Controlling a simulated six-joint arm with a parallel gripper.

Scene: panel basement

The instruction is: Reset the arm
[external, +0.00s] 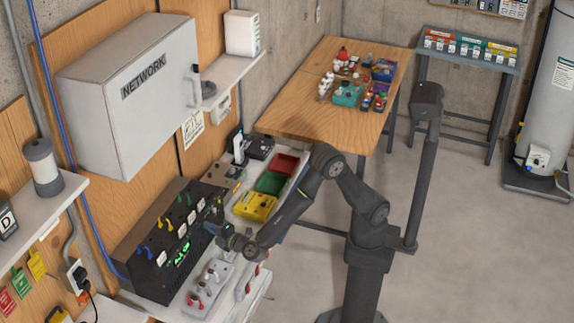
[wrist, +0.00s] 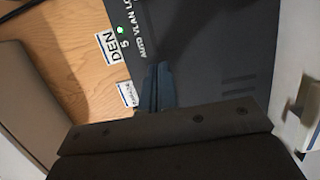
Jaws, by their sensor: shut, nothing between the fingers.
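My arm reaches from its post over the bench on the left, with the forearm sloping down to the wrist. My gripper (external: 214,212) is close in front of the black switch box (external: 172,240), near its right end. In the wrist view my gripper (wrist: 158,88) shows as two dark fingers closed together, with nothing between them. Behind them is a dark panel (wrist: 225,55) marked "AUTO VLAN LO", with a lit green light beside a "5". I cannot tell whether the fingertips touch the panel.
A grey NETWORK cabinet (external: 130,95) hangs above the switch box. Red, green and yellow trays (external: 256,206) lie right of my gripper. A white power strip (external: 208,288) lies in front. A wooden table (external: 290,110) with small items stands behind.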

